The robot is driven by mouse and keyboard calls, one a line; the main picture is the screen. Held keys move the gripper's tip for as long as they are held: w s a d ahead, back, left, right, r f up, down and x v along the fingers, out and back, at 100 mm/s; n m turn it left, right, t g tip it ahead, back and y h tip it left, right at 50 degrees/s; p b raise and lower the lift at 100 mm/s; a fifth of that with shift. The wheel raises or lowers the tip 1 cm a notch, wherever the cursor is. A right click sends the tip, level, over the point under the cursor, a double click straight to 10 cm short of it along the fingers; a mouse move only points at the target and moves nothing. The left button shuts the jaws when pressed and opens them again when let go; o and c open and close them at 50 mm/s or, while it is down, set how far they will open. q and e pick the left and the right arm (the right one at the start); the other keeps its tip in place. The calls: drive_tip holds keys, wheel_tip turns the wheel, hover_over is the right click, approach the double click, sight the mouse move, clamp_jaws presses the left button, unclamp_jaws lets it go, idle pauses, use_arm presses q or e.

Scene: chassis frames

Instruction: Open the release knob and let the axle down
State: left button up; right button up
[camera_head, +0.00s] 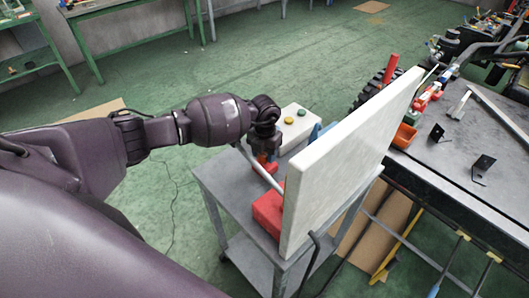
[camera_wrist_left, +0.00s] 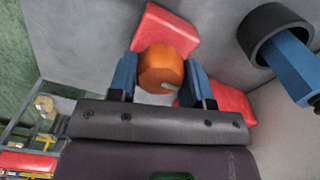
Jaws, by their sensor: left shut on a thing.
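In the left wrist view, the orange round release knob (camera_wrist_left: 160,66) sits between the two blue fingers of my left gripper (camera_wrist_left: 163,80), which is shut on it. A pale pointer mark shows on the knob's lower edge. In the head view my left gripper (camera_head: 264,148) reaches down over the grey cart, and the knob is hidden there. I cannot tell the axle for sure; a blue bar in a dark ring (camera_wrist_left: 278,42) shows at the right of the wrist view. Red blocks (camera_wrist_left: 165,28) lie beside the knob. My right gripper is not in view.
A tall white panel (camera_head: 345,165) stands on the grey cart (camera_head: 222,190), close right of my left gripper. A pale box with yellow and green buttons (camera_head: 296,124) stands behind. A dark workbench (camera_head: 455,165) with tools is at right. Green floor is open at the back.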

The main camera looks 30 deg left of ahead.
use_arm(q)
drive_tip(key=shift+r, duration=0.1)
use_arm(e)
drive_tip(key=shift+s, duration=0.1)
use_arm(q)
drive_tip(key=shift+n+p, duration=0.6)
drive_tip(key=shift+n, duration=0.6)
drive_tip(key=n+p, duration=0.1)
drive_tip(key=n, duration=0.1)
drive_tip(key=shift+n, duration=0.4)
drive_tip(key=n+p, duration=0.2)
drive_tip(key=n, duration=0.2)
drive_tip(key=shift+n, duration=0.6)
drive_tip(key=shift+n+p, duration=0.3)
drive_tip(key=shift+n, duration=0.2)
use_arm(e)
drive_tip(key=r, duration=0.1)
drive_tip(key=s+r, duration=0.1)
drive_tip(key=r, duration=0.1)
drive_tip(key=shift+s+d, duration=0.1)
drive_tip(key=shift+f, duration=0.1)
use_arm(q)
drive_tip(key=o, duration=0.9)
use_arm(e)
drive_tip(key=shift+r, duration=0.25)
